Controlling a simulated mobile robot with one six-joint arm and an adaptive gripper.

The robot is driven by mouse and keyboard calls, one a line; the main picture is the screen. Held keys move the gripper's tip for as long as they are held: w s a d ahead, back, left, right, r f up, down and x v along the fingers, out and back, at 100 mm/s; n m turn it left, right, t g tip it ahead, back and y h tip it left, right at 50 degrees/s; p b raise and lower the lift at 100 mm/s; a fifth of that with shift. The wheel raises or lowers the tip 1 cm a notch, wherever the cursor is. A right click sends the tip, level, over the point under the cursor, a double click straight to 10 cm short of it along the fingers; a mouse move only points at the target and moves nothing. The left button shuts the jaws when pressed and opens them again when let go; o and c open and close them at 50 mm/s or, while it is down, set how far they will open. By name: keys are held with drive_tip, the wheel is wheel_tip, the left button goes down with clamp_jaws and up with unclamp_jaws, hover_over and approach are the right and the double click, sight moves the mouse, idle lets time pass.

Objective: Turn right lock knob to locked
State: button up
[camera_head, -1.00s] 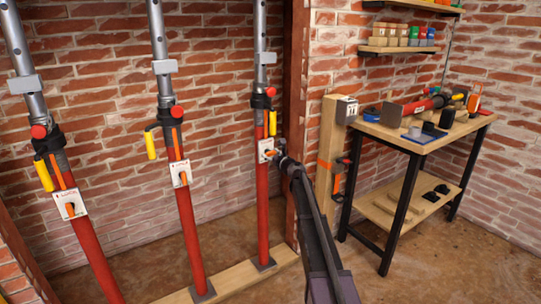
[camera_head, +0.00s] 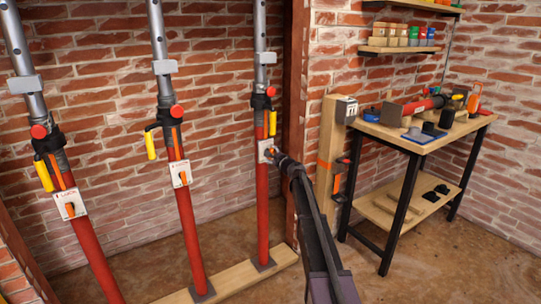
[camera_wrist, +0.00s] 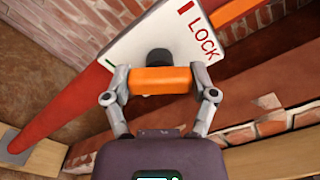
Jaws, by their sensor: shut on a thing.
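The right post (camera_head: 263,205) is a red tube with a grey upper tube, standing on a wooden sill. Its white lock plate (camera_head: 265,151) faces me and is partly hidden by my gripper. In the wrist view the plate (camera_wrist: 178,30) reads "LOCK" beside a red mark, with a small green mark near its left edge. The orange lock knob (camera_wrist: 160,81) sits on a dark round hub in front of the plate. My gripper (camera_wrist: 160,84) is shut on the knob, one finger at each end. In the head view my gripper (camera_head: 276,155) reaches the plate from the lower right.
Two similar red posts (camera_head: 185,220) with orange knobs stand to the left. A wooden post (camera_head: 328,150) and a workbench (camera_head: 420,140) with tools are on the right. A brick wall is behind. The floor in front is clear.

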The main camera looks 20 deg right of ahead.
drive_tip(key=n, duration=0.6)
drive_tip(key=shift+w+n, duration=0.1)
drive_tip(key=shift+n, duration=0.3)
drive_tip(key=o, duration=1)
drive_tip(key=shift+o, duration=0.2)
drive_tip(key=v, duration=1.2)
